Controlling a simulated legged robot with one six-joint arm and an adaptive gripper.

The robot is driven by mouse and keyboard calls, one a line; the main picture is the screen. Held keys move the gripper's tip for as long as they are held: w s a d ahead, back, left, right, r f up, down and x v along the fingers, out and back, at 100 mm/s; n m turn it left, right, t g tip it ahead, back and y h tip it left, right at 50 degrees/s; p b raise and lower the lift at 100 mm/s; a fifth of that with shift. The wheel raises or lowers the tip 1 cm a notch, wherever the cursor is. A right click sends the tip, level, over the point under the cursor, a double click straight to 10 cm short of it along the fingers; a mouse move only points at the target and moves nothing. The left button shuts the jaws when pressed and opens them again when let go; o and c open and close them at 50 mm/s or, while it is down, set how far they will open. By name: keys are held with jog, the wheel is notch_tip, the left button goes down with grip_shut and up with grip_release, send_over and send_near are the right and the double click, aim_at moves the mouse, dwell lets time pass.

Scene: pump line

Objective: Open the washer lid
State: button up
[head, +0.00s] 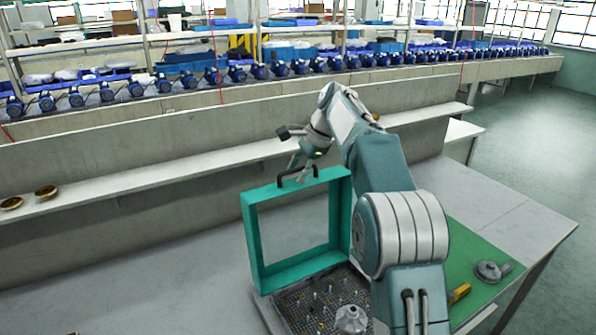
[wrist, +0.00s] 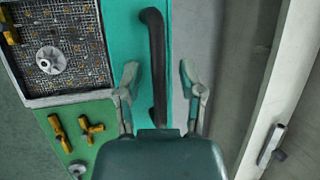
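The washer lid (head: 249,230) is a teal frame standing upright at the back of the washer, swung up from its mesh basket (head: 290,312). The lid's black handle (head: 313,172) is on its top edge. In the wrist view the lid (wrist: 128,50) is seen from above, with the handle (wrist: 157,60) beside it. My gripper (head: 300,165) is at the top of the lid by the handle. In the wrist view my gripper (wrist: 159,72) has its fingers apart, one on each side of the handle, with gaps showing. Contact with the handle cannot be made out.
A grey pump part (head: 351,318) sits in the basket. A green mat (head: 465,240) to the right holds a yellow fitting (head: 458,293) and a grey round part (head: 488,271). A shelf (head: 150,170) with two brass rings runs behind. The bench left of the washer is clear.

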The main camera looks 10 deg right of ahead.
jog(key=v, duration=0.6)
jog(key=shift+d+r, duration=0.15)
jog(key=shift+r, duration=0.2)
jog(key=shift+d+r, duration=0.1)
jog(key=shift+r, duration=0.2)
jog(key=s+r+n+t+h, duration=0.3)
jog(key=s+n, duration=0.3)
jog(key=s, duration=1.3)
jog(key=s+f+n+h, duration=0.1)
jog(key=s+f+n, duration=0.2)
jog(key=s+f, duration=0.4)
jog(key=s+d+f+n+t+h, duration=0.1)
jog(key=s+f+n, duration=0.3)
jog(key=s, duration=0.9)
notch_tip(320, 180, down, 4)
jog(key=shift+d+r+t, duration=0.2)
jog(key=shift+d+t, duration=0.1)
